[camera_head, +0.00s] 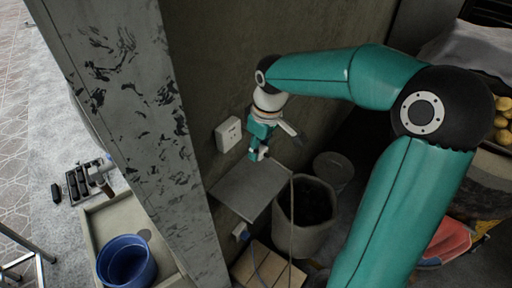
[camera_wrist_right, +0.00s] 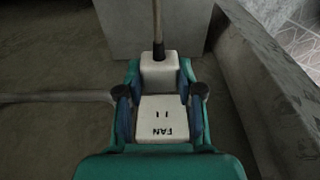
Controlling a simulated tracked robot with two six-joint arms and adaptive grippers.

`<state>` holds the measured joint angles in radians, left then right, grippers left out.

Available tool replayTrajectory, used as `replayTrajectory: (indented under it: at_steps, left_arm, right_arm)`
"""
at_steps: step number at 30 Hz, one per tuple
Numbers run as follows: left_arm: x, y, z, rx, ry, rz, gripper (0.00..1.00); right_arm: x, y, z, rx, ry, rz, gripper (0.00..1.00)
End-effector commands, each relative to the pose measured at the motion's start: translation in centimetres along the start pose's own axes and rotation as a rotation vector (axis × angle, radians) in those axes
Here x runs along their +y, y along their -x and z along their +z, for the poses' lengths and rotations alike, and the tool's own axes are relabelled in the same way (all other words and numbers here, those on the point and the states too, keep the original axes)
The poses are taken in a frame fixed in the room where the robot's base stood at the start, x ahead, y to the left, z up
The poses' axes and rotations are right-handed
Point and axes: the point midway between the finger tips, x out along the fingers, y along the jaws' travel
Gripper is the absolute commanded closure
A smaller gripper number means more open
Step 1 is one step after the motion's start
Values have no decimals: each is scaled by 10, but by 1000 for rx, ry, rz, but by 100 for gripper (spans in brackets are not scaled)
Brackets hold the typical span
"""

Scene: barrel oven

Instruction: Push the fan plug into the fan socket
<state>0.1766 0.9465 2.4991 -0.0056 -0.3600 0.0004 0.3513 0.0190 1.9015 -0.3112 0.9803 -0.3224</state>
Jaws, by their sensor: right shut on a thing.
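The fan socket is a white box (camera_head: 229,134) on the dark wall in the head view. My right gripper (camera_head: 259,152) is close to the right of the wall box. In the wrist view my right gripper (camera_wrist_right: 161,92) is shut on the white fan plug (camera_wrist_right: 159,70), whose cord leaves at the top. I cannot tell whether the plug touches the socket. My left gripper is not in view.
A grey shelf (camera_head: 247,191) is below the gripper. A round bin (camera_head: 304,234) stands beside it, with a thin cord hanging past. A concrete pillar (camera_head: 140,130) rises on the left. A blue pot (camera_head: 126,262) sits on a ledge at lower left.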

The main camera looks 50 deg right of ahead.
Motion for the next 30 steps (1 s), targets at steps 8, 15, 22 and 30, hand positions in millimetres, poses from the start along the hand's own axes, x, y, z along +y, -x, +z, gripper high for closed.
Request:
replayTrajectory:
  at_steps: [8,15,22,30]
  left_arm:
    - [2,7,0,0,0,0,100]
    - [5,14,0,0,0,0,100]
    - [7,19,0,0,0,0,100]
    - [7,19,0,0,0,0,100]
  right_arm:
    - [0,-1,-16,0,-1,0,100]
    - [1,-4,-38,-1,-2,-1,100]
    - [1,-7,-51,0,-2,0,100]
    - [1,-8,-55,1,-3,1,100]
